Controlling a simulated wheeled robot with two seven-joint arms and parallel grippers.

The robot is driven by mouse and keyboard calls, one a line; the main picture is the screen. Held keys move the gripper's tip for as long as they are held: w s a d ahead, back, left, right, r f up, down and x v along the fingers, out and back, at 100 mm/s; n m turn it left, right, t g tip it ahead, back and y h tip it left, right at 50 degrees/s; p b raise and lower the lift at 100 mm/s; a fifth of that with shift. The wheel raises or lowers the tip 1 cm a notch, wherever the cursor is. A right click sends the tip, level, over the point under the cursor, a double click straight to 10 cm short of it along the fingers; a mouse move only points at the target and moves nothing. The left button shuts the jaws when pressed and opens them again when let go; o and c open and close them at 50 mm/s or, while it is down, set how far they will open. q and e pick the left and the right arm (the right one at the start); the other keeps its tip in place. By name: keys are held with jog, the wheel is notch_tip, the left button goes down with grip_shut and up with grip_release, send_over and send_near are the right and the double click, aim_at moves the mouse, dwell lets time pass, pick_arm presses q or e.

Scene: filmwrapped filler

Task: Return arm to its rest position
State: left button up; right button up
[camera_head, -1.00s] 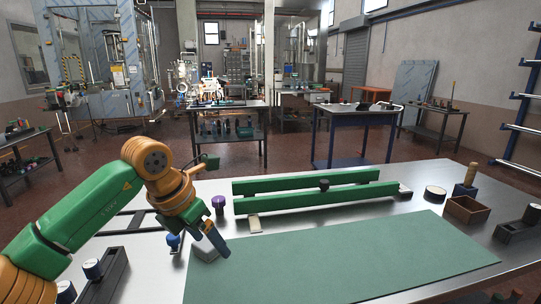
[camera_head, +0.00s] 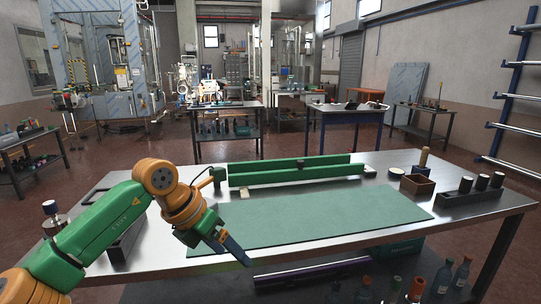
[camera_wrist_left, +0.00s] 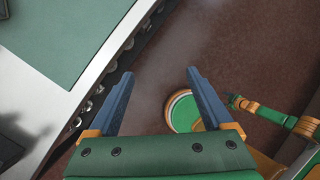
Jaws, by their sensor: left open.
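My left arm comes in from the left in the head view. Its gripper (camera_head: 238,252) is past the near edge of the metal table (camera_head: 370,238), with its blue fingers pointing down and to the right. In the left wrist view the gripper (camera_wrist_left: 160,74) has its two fingers apart, with nothing between them. Below the fingers I see brown floor, with the table edge to the left.
A green mat (camera_head: 330,215) lies on the table, with green rails (camera_head: 290,174) behind it. A brown box (camera_head: 417,184) and a black holder (camera_head: 470,195) with several cylinders stand at right. Bottles (camera_head: 441,278) stand below the table's front.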

pick_arm(q)
jog(key=w+d+f+n+t+h+p, duration=0.2)
jog(key=d+f+n+h, duration=0.5)
jog(key=d+n+h, duration=0.35)
jog(key=s+a+f+n+t+y+p, duration=0.1)
jog(key=a+f+n+t+y, duration=0.4)
jog(key=f+n, duration=0.5)
jog(key=s+a+f+n+t+y+p, duration=0.15)
jog(key=a+f+n+y, duration=0.25)
jog(key=a+f+n, duration=0.6)
jog(key=s+a+f+n+g+y, duration=0.3)
jog(key=s+f+n+g+y, duration=0.15)
jog(key=s+f, duration=1.15)
jog(key=s+a+f+n+g+y, duration=0.1)
jog(key=s+f+n+g, duration=0.1)
jog(key=s, duration=1)
jog(key=s+a+f+n+g, duration=0.2)
jog(key=s+f+n+g, duration=0.1)
jog(key=s, duration=0.8)
jog(key=shift+s+f+n+g+y, duration=0.3)
jog(key=shift+s+f+g+y, duration=0.15)
jog(key=shift+f, duration=0.45)
pick_arm(e)
notch_tip(320, 180, up, 5)
jog(key=shift+w+f, duration=0.1)
